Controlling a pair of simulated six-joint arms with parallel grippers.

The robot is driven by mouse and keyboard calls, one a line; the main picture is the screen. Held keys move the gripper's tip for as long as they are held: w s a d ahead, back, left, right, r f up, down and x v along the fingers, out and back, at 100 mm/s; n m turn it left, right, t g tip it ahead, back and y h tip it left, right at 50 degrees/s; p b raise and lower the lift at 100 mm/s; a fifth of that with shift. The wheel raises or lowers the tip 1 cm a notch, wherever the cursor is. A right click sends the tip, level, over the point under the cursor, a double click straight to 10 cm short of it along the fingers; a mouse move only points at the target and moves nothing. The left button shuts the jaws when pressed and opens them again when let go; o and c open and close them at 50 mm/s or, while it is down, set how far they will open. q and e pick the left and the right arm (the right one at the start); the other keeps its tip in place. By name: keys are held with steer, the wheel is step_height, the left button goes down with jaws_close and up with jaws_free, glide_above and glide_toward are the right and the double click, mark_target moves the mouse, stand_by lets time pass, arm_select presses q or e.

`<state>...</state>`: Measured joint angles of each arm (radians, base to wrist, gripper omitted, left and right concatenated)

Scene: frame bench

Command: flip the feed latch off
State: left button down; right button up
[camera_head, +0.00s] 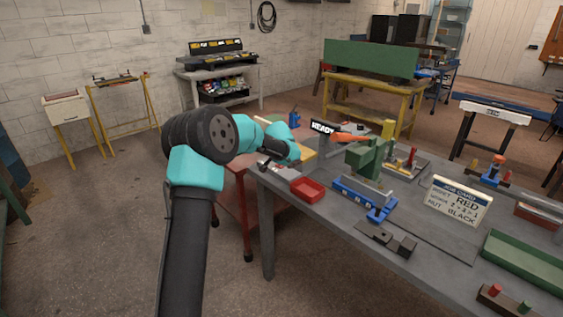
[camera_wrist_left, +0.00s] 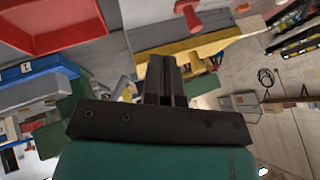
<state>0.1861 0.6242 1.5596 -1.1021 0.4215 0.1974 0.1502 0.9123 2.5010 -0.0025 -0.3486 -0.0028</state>
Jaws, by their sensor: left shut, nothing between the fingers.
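My left gripper (camera_head: 266,160) is at the near left end of the grey workbench (camera_head: 268,215), its dark fingers partly merged with the arm behind. In the left wrist view its fingers (camera_wrist_left: 166,75) are together with nothing between them. A red lever-like part (camera_wrist_left: 188,17) on a grey surface shows just beyond the fingertips, apart from them. It may be the feed latch; I cannot tell, nor which way it is set. A yellow piece (camera_wrist_left: 200,47) lies beside it; in the head view a yellow piece (camera_head: 308,154) is partly hidden by my wrist. My right gripper is not in view.
A red tray (camera_head: 307,189) sits on the bench near the gripper. A READY sign (camera_head: 322,128), a green press-like fixture (camera_head: 365,160) on a blue base, and a job card (camera_head: 457,200) stand farther right. A green tray (camera_head: 525,262) is at the right.

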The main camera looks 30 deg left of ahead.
arm_select(q)
steer(key=x, duration=0.7)
steer(key=shift+w+a+f, duration=0.3)
steer(key=shift+w+a, duration=0.25)
steer(key=shift+a, duration=0.05)
steer(key=shift+w+a, duration=0.35)
steer(key=shift+a, duration=0.25)
steer(key=shift+w+a, duration=0.3)
steer(key=shift+a, duration=0.25)
